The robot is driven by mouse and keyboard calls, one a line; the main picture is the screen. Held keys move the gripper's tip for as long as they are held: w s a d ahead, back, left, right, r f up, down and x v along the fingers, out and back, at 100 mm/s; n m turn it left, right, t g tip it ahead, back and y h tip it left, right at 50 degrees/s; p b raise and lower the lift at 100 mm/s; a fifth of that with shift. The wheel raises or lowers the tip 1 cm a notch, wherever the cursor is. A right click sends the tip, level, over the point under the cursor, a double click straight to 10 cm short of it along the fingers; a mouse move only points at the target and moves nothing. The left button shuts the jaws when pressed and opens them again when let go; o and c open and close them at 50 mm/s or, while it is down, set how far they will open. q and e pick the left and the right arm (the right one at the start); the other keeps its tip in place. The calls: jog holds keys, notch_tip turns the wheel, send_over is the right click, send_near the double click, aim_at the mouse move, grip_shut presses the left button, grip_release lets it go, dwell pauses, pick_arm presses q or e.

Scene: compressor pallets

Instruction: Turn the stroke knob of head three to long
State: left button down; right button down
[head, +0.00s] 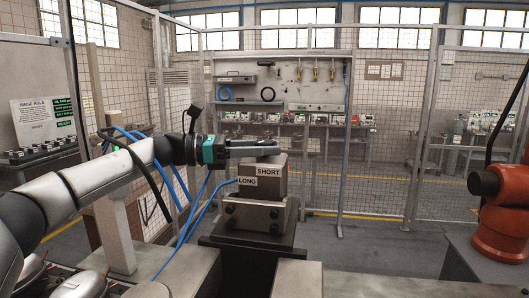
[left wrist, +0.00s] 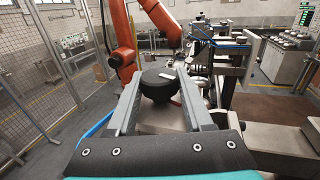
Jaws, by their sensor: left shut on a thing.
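The stroke knob (left wrist: 157,88) is a dark round knob with a white mark on its top, seen between my left fingers in the left wrist view. The white mark points toward the upper right there. My left gripper (head: 278,147) reaches in from the left over the grey head block (head: 272,184), its fingers shut on the knob's sides. It also shows in the left wrist view (left wrist: 162,80). The block carries a LONG label (head: 247,181) on its left face and a SHORT label (head: 269,172) on its right face. In the head view the fingers mostly hide the knob. My right gripper is out of view.
An orange robot arm (head: 502,212) stands at the right. Blue hoses (head: 205,208) run left of the block. A mesh fence (head: 385,150) and a tool board (head: 280,80) stand behind. The space right of the block is open.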

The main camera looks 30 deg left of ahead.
pick_arm(q)
jog(key=shift+m+g+h, duration=0.6)
jog(key=shift+m+g, duration=0.2)
jog(key=shift+g, duration=0.6)
jog(key=shift+m+g+h, duration=0.6)
jog(key=shift+m+g, duration=0.5)
jog(key=shift+g, duration=0.3)
jog(key=shift+c, duration=1.5)
grip_release()
